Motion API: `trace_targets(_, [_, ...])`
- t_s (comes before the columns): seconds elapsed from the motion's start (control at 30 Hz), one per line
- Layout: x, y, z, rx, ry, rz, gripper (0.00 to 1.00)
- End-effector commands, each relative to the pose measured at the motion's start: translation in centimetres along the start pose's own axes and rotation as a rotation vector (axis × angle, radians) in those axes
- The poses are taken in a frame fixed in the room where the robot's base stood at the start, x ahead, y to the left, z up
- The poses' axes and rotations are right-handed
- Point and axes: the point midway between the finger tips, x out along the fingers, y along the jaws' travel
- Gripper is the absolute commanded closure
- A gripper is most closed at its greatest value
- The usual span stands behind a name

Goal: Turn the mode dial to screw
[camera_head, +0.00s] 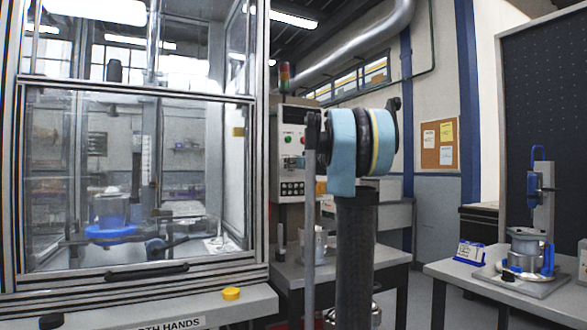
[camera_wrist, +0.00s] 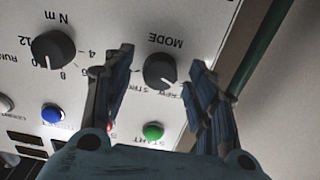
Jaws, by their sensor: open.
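The mode dial (camera_wrist: 160,71) is a round black knob on a pale panel, under the upside-down word MODE in the wrist view. A light mark shows near its lower edge. The small labels below it are partly covered and too blurred to read surely. My gripper (camera_wrist: 161,62) is open, with one finger on each side of the dial. I see a gap between the dial and each finger, but cannot tell the depth. In the head view the control panel (camera_head: 290,118) is partly hidden behind my arm, and the dial does not show.
A second black dial (camera_wrist: 54,49), marked N m, sits left of my gripper. A blue button (camera_wrist: 52,114) and a green button (camera_wrist: 153,131) are close below. A glazed enclosure (camera_head: 262,190) stands left; a bench with a fixture (camera_head: 528,248) is at right.

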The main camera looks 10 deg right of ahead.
Motion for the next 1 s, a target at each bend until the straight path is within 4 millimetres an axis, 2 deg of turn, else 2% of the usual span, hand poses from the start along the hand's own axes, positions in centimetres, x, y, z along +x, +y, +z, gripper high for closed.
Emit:
trace_targets(0.33, [0.38, -0.02, 0.01, 0.0, 0.0, 0.0, 0.48])
trace_targets(0.37, [0.38, -0.02, 0.01, 0.0, 0.0, 0.0, 0.5])
trace_targets(0.5, [0.37, -0.01, 0.01, 0.0, 0.0, 0.0, 0.82])
trace_targets(0.57, [0.37, -0.01, 0.01, 0.0, 0.0, 0.0, 0.93])
trace_targets(1.0, [0.36, 0.01, 0.0, 0.068, 0.0, 0.0, 0.93])
